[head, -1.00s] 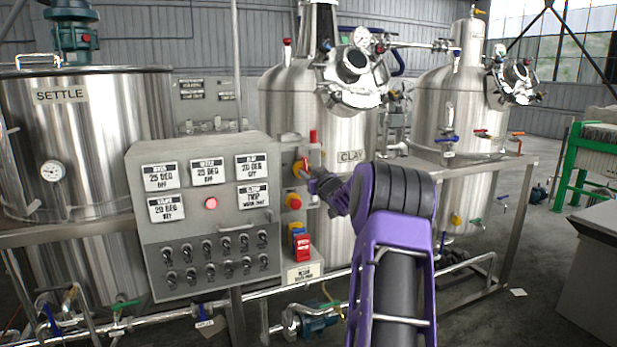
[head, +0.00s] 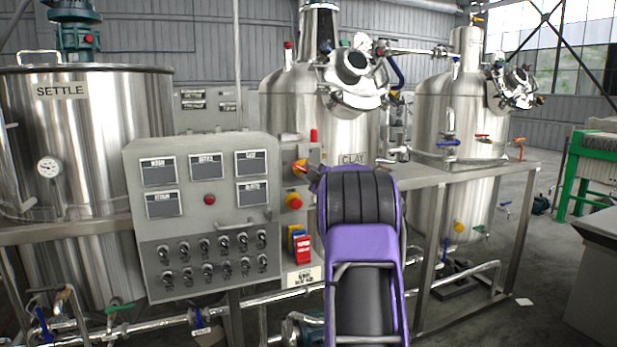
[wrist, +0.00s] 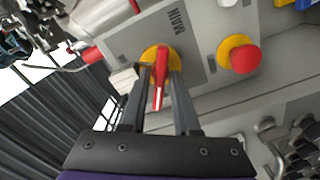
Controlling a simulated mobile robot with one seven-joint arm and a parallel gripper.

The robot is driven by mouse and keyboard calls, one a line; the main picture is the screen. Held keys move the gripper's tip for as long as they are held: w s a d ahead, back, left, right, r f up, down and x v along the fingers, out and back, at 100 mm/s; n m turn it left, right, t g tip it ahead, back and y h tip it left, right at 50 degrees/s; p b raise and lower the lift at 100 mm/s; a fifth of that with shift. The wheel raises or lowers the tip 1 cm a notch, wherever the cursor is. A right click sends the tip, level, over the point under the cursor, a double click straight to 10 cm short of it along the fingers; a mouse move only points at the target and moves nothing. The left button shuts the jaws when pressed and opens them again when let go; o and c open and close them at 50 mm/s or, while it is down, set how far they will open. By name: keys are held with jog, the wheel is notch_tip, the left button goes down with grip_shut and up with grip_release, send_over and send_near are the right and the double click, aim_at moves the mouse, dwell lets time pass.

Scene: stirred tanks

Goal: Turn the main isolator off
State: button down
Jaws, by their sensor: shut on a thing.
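The main isolator has a red handle (head: 300,168) on a yellow disc, on the narrow grey panel right of the control box. In the wrist view its red handle (wrist: 160,75) lies across the yellow disc beside the word MAIN. My gripper (wrist: 160,88) is shut on the red handle, one dark finger on each side. In the head view my purple arm hides most of the gripper. The handle looks near sideways there.
A red mushroom button (head: 294,202) on yellow sits just below the isolator; it also shows in the wrist view (wrist: 244,58). Coloured tags (head: 302,248) hang lower down. Steel tanks and a frame rail (head: 470,175) stand behind and right.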

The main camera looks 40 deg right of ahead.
jog(key=n, duration=0.5)
jog(key=shift+f+n, duration=0.1)
jog(key=shift+n, duration=0.3)
dwell(0.4)
jog(key=c, duration=0.9)
grip_release()
jog(key=shift+o, duration=0.2)
jog(key=v, duration=1.7)
jog(key=shift+s, duration=0.25)
jog(key=shift+w, duration=0.1)
